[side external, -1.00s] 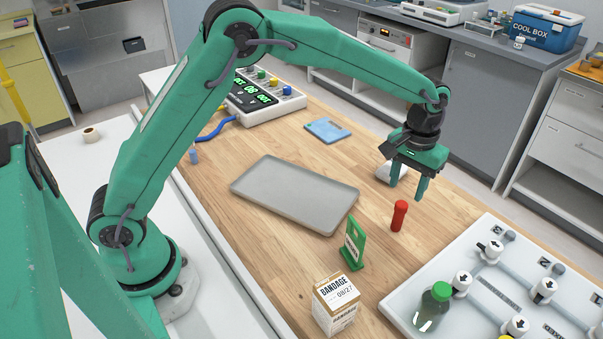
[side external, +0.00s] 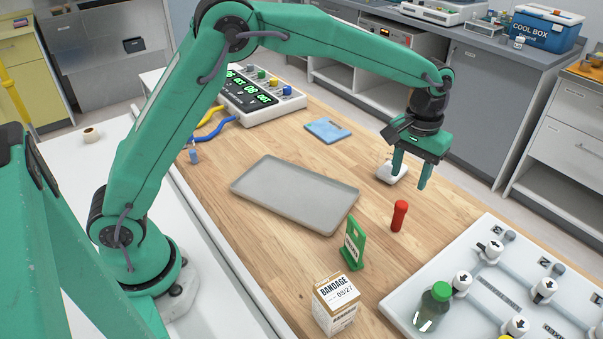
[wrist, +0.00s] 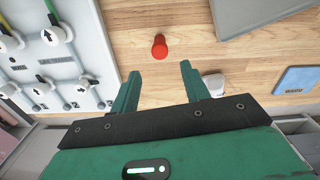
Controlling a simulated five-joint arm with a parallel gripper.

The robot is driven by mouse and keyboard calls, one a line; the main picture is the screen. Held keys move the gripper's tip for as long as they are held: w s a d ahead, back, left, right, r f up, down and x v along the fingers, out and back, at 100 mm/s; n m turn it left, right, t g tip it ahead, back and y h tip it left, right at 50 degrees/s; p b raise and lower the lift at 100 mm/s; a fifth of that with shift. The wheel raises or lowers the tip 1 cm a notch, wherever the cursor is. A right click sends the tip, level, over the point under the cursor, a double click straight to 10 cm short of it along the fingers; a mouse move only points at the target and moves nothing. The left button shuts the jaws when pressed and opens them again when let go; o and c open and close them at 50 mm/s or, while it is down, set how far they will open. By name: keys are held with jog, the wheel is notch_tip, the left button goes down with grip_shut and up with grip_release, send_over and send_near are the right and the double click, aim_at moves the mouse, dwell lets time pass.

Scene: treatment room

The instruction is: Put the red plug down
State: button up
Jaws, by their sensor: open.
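The red plug (side external: 399,216) stands upright on the wooden table, to the right of the grey tray and the green stand. In the wrist view the red plug (wrist: 159,46) shows beyond the fingertips, standing on bare wood. My gripper (side external: 411,180) is open and empty, above the table just behind the plug and clear of it. In the wrist view its two fingers (wrist: 159,72) are spread apart with nothing between them.
A grey tray (side external: 293,190) lies left of the plug. A green stand (side external: 354,243) and a bandage box (side external: 336,306) are in front. A white panel with valves (side external: 480,262) is at right. A small white item (side external: 391,173) and a blue pad (side external: 327,130) lie behind.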

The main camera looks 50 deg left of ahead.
jog(key=s+a+r+t, duration=0.3)
jog(key=s+a+r, duration=0.7)
jog(key=s+r, duration=0.15)
jog(key=s+a+m+t, duration=0.1)
jog(key=s+a, duration=0.2)
jog(key=s, duration=0.5)
jog(key=s+a+f+t, duration=0.1)
jog(key=s+a, duration=0.3)
jog(key=s, duration=0.5)
jog(key=shift+f+m+t, duration=0.25)
jog(key=shift+m+t, duration=0.05)
jog(key=shift+m, duration=0.1)
